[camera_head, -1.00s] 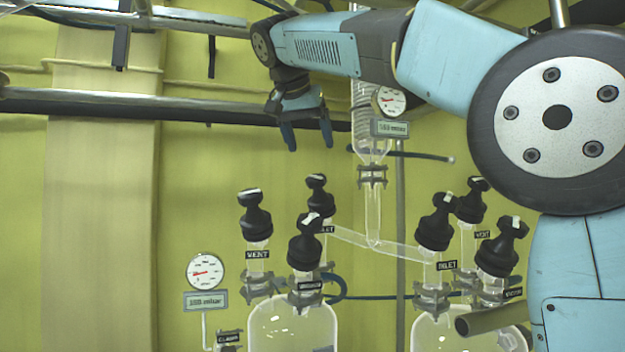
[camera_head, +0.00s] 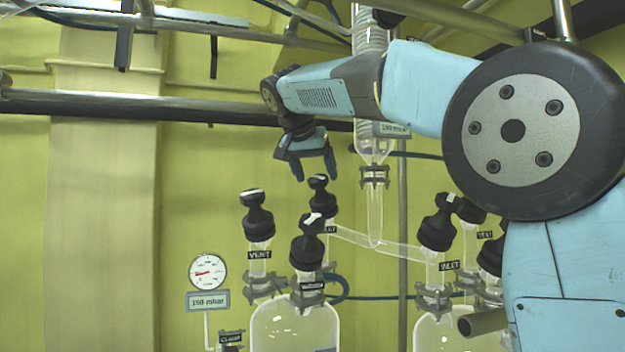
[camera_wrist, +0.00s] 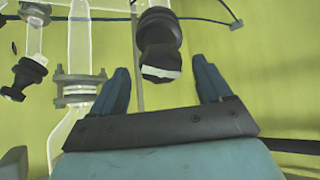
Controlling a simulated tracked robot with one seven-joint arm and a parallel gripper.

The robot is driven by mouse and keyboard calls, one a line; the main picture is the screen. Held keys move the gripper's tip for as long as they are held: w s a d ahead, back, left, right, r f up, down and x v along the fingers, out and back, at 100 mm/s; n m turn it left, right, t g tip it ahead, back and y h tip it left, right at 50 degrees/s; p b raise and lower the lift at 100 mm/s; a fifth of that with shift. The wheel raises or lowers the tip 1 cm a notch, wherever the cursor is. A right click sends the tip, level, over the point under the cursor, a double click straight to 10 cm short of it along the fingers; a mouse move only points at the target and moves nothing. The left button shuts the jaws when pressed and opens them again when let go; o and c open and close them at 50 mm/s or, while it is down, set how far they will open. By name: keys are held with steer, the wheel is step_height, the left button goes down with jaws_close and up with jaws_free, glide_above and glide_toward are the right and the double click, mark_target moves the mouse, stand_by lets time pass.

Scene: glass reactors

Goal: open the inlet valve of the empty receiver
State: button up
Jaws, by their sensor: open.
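My gripper (camera_head: 314,171) is open and empty, pointing down just above the black knob of the left receiver's rear inlet valve (camera_head: 319,196). In the wrist view, a black knob with a white mark (camera_wrist: 160,48) shows between and beyond my open fingers (camera_wrist: 164,85), apart from them. The left receiver (camera_head: 292,326) also bears a vent valve (camera_head: 257,217) and a front valve (camera_head: 307,243). The right receiver (camera_head: 432,332) has its own inlet valve (camera_head: 439,223). The lower parts of both vessels are out of frame, so I cannot tell which is empty.
A glass branch pipe (camera_head: 375,242) joins both inlets beneath a vertical glass column (camera_head: 374,145) just right of my gripper. A round gauge (camera_head: 208,271) stands at left. A metal rail (camera_head: 180,106) runs behind. My arm hides part of the right receiver's valves.

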steer(key=shift+x, duration=1.25)
